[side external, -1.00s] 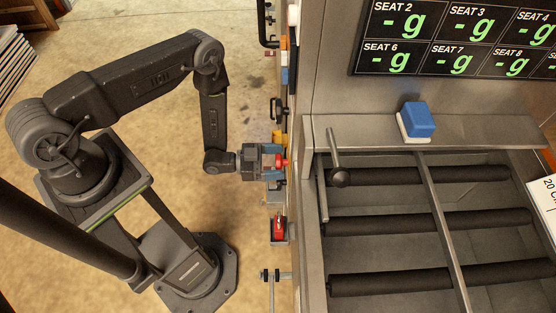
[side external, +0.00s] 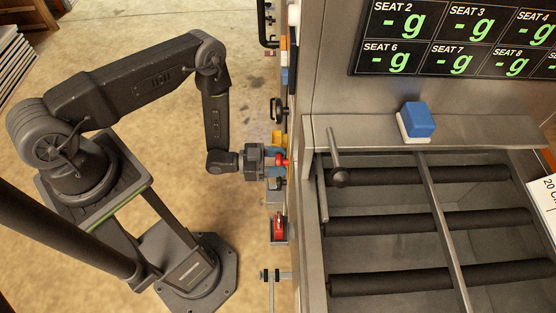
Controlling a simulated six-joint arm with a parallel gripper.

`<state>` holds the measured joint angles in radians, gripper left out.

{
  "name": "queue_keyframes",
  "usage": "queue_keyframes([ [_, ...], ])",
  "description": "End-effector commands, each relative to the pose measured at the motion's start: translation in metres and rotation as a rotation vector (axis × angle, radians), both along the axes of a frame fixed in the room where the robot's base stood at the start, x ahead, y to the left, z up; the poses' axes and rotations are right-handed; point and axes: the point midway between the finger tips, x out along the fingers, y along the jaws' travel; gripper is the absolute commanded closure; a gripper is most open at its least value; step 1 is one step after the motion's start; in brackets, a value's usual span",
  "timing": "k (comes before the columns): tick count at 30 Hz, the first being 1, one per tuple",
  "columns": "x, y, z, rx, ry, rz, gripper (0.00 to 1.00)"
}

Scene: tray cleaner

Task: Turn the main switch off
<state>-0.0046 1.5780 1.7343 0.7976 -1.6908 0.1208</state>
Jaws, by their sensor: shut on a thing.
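My gripper (side external: 275,162) is at the side panel of the steel machine, in the middle of the side external view. Its blue-tipped fingers are shut on a red knob (side external: 282,160) that sticks out of the panel. The fingers hide part of the knob, and I cannot read any label or its exact angle. A second red switch or handle (side external: 278,227) sits lower on the same panel, apart from my gripper. I cannot tell from markings which one is the main switch.
A yellow part (side external: 278,137) and a black handle (side external: 277,108) are just above my gripper on the panel. The machine's roller bed (side external: 430,222) and a blue sponge-like block (side external: 417,119) are to the right. Open floor (side external: 130,30) lies to the left.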

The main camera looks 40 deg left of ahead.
Motion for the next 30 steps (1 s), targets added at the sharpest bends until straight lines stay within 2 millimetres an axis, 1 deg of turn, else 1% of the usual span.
queue_keyframes([
  [5, -0.0001, 0.0004, -0.0001, -0.020, 0.020, 0.001, 0.69],
  [11, 0.0001, 0.0008, -0.0002, -0.088, 0.089, 0.001, 0.69],
  [30, 0.0018, 0.0030, -0.0016, -0.500, 0.501, 0.001, 0.69],
])
